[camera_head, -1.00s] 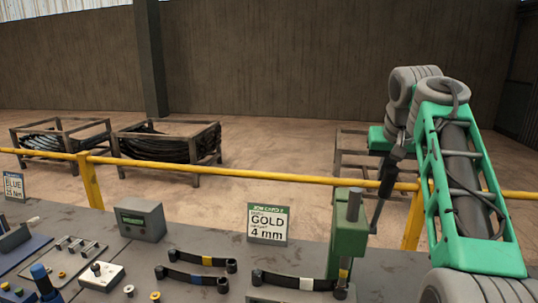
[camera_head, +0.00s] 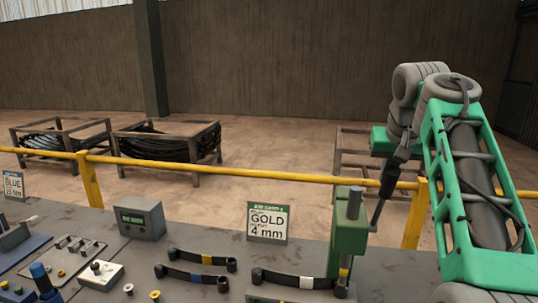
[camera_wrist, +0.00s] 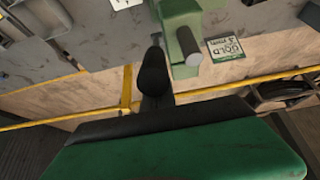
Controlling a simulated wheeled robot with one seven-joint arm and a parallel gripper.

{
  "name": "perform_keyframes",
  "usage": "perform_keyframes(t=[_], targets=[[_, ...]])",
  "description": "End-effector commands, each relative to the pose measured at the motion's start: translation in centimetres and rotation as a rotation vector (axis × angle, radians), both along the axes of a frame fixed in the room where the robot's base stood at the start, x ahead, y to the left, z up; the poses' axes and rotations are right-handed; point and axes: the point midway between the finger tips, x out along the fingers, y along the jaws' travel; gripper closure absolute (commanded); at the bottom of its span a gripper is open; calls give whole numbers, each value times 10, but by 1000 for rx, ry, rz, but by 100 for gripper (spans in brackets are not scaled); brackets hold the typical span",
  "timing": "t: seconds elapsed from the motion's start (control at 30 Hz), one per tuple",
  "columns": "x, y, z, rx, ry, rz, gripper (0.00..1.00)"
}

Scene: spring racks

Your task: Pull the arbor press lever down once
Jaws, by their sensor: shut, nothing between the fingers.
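The green arbor press (camera_head: 346,235) stands at the right of the bench, with a grey ram top and a spring strip at its foot. Its lever (camera_head: 393,178) has a black grip and a thin grey rod, and it points up, tilted to the right. My gripper (camera_head: 384,140) is shut and empty, at the upper end of the lever. Whether it touches the grip cannot be told. In the wrist view the black lever grip (camera_wrist: 154,72) shows just ahead of my green and black gripper body (camera_wrist: 180,150), with the press (camera_wrist: 184,38) beside it.
A card reading GOLD 4 mm (camera_head: 267,222) stands left of the press. Dark strips with yellow, blue and white bands (camera_head: 195,275) lie on the bench (camera_head: 120,262). A yellow rail (camera_head: 240,174) runs behind it, with racks (camera_head: 170,150) beyond.

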Motion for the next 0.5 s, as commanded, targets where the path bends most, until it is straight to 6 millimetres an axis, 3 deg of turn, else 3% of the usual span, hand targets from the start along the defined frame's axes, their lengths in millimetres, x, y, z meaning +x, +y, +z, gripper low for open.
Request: perform_keyframes(t=[0.5], targets=[[-26,5,-17,1,1,-1,100]])
